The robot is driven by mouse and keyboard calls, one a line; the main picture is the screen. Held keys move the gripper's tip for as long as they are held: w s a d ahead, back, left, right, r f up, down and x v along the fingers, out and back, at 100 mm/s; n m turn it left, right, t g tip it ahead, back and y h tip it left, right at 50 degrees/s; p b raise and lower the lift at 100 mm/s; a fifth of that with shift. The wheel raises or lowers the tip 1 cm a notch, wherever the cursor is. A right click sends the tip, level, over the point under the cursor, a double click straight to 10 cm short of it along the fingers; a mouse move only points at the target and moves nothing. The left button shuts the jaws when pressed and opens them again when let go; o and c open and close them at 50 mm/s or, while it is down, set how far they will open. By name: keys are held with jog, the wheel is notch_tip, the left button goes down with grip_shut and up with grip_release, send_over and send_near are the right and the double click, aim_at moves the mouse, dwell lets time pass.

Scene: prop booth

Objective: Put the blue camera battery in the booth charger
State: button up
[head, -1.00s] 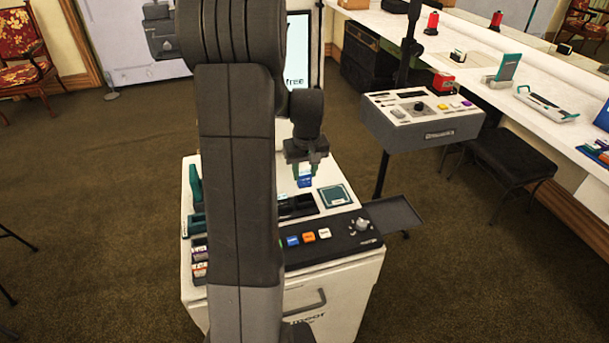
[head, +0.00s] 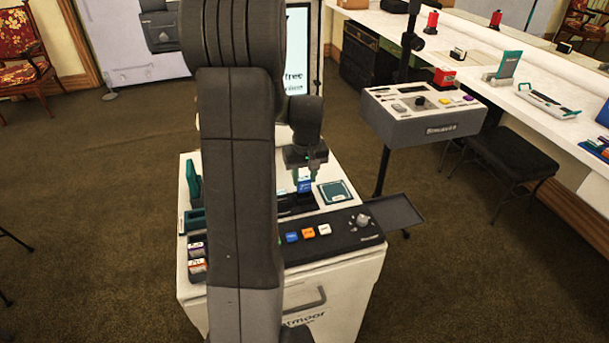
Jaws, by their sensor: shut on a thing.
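The blue battery (head: 304,187) is held upright between the teal fingertips of my gripper (head: 305,172), above the top of the white booth unit (head: 330,270). My gripper is shut on it. The battery's lower end is at or just above the dark slotted bay (head: 287,208), which looks like the charger. My arm hides the left part of this bay, and I cannot tell whether the battery has entered a slot.
A teal-framed pad (head: 336,192) lies right of the bay. A black control strip (head: 340,233) with coloured buttons runs along the front. Several small batteries (head: 197,258) sit at the left. A grey side tray (head: 388,213) is empty. A grey console (head: 425,115) stands behind right.

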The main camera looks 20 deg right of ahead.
jog(key=shift+s+f, duration=0.15)
dwell(0.3)
jog(key=shift+f+b, duration=0.35)
jog(key=shift+f, duration=0.05)
dwell(0.6)
jog(key=shift+f+b, duration=0.3)
jog(key=shift+f, duration=0.15)
dwell(0.4)
jog(key=shift+f+b, duration=0.35)
jog(key=shift+f, duration=0.15)
jog(key=o, duration=1.1)
